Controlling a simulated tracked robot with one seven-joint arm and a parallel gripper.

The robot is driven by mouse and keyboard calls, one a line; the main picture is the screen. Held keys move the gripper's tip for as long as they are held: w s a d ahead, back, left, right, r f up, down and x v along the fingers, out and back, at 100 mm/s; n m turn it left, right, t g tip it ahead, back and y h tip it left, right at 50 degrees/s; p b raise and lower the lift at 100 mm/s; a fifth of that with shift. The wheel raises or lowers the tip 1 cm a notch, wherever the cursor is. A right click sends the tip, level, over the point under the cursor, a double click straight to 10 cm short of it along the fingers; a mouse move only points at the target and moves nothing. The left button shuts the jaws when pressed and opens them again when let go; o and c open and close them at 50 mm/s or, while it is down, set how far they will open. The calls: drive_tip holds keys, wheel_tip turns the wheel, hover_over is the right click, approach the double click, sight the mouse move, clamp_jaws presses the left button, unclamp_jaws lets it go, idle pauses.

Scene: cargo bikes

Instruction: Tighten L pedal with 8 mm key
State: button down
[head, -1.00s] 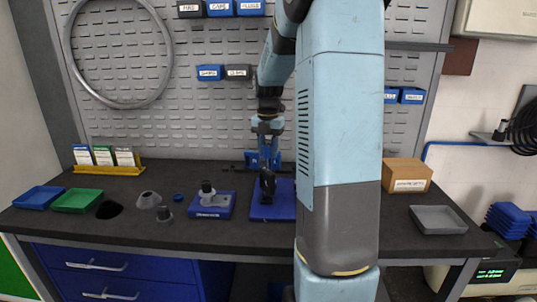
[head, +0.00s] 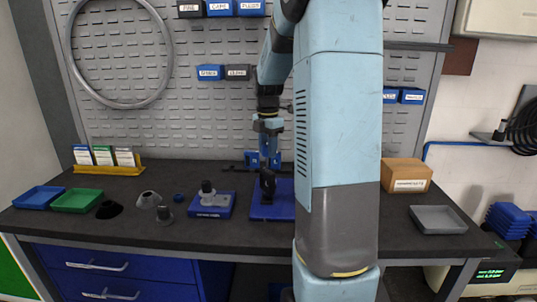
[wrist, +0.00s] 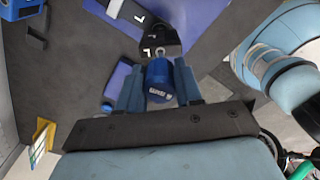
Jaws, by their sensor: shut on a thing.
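My gripper (wrist: 157,68) is shut on a blue cylindrical key handle (wrist: 160,84) with white lettering that seems to read 8 mm. The key's metal end meets a black part marked L, the L pedal (wrist: 168,38); whether it is fully seated I cannot tell. A black arm piece (wrist: 130,14) with a white L label runs from the pedal over the blue base (wrist: 190,18). In the head view, my gripper (head: 268,163) points down over the black pedal assembly (head: 267,185) on the blue base (head: 284,207). The key is not distinct there.
A blue fixture with a grey knob (head: 210,205) stands left of the base. Grey and black small parts (head: 148,199), a green tray (head: 76,200) and a blue tray (head: 39,197) lie farther left. A cardboard box (head: 406,175) and grey tray (head: 438,220) are right of my arm.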

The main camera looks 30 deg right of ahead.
drive_tip(key=m, duration=0.5)
drive_tip(key=shift+s+a+m, duration=0.1)
drive_tip(key=shift+m, duration=2.5)
drive_tip(key=shift+f, duration=0.4)
drive_tip(key=c, duration=1.3)
unclamp_jaws()
clamp_jaws()
